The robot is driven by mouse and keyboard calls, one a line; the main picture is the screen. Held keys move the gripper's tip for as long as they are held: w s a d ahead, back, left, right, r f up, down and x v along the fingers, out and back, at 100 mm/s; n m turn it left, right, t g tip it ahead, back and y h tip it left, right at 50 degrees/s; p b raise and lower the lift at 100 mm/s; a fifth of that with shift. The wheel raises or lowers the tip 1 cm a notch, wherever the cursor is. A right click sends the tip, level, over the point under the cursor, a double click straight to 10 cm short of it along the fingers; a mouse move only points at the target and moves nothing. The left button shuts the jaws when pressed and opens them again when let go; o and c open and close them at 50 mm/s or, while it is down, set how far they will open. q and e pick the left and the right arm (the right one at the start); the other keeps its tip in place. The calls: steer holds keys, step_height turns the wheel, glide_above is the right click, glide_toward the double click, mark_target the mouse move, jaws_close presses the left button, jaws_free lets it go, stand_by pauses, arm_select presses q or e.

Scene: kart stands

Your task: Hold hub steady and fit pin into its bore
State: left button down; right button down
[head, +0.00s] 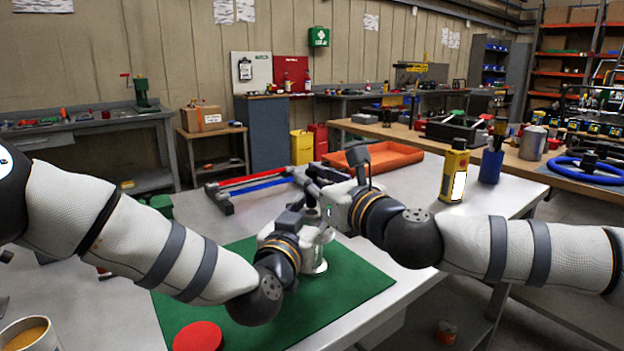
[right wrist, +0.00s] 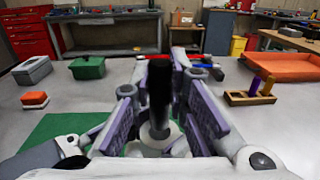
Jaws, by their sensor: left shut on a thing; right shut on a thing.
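The hub (head: 315,262) is a pale metallic round piece with a flange, standing on the green mat (head: 352,283) in the head view. My left gripper (head: 308,226) is shut on it from the left and hides much of it. My right gripper (head: 319,202) is just above, shut on the pin. In the right wrist view the dark pin (right wrist: 159,88) stands upright between the purple finger pads. Its lower end is over the middle of the hub's pale round part (right wrist: 152,148). I cannot tell whether the pin is inside the bore.
A red disc (head: 198,336) lies on the mat's near edge. Behind the grippers are a red and blue frame (head: 252,184) and an orange tray (head: 375,157). The mat's right part is clear.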

steer(key=shift+f, duration=0.85)
steer(key=shift+r, duration=0.1)
steer(key=shift+r, duration=0.35)
steer(key=shift+f, duration=0.35)
stand_by(1.2)
steer(key=shift+r, duration=0.4)
stand_by(0.3)
steer(key=shift+d+f, duration=0.1)
steer(key=shift+f, duration=0.4)
stand_by(0.8)
steer(key=shift+r, duration=0.15)
steer(key=shift+r, duration=0.3)
